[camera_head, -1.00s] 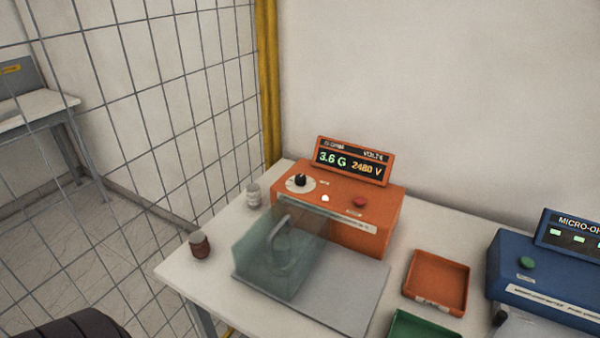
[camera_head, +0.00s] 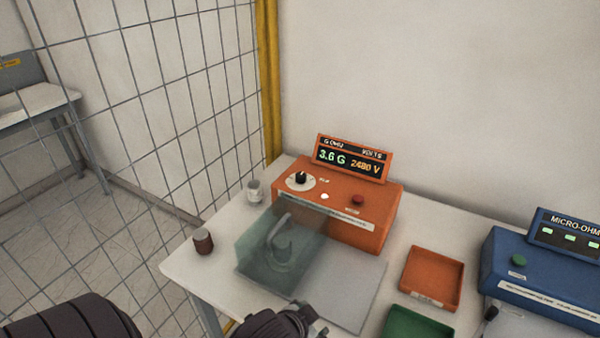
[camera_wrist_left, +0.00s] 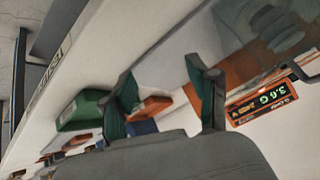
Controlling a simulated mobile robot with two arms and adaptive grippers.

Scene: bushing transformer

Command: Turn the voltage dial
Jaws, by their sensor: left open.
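The voltage dial (camera_head: 300,179) is a black knob on a white round plate, on top of the orange tester (camera_head: 350,211) at its left end. The tester's display (camera_head: 351,160) reads 3.6 G and 2480 V. Part of my left gripper (camera_head: 280,322) shows at the bottom edge of the head view, in front of the tester and well apart from the dial. In the left wrist view the left gripper's two fingers (camera_wrist_left: 164,95) are spread and nothing is between them. I cannot make out the dial there. My right gripper is not in view.
A clear greenish cover (camera_head: 268,255) stands in front of the tester. A white jar (camera_head: 254,191) and a brown jar (camera_head: 203,241) stand left. An orange tray (camera_head: 431,279), a green tray (camera_head: 416,325) and a blue micro-ohm unit (camera_head: 540,277) are right. A wire mesh fence (camera_head: 130,120) borders the left.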

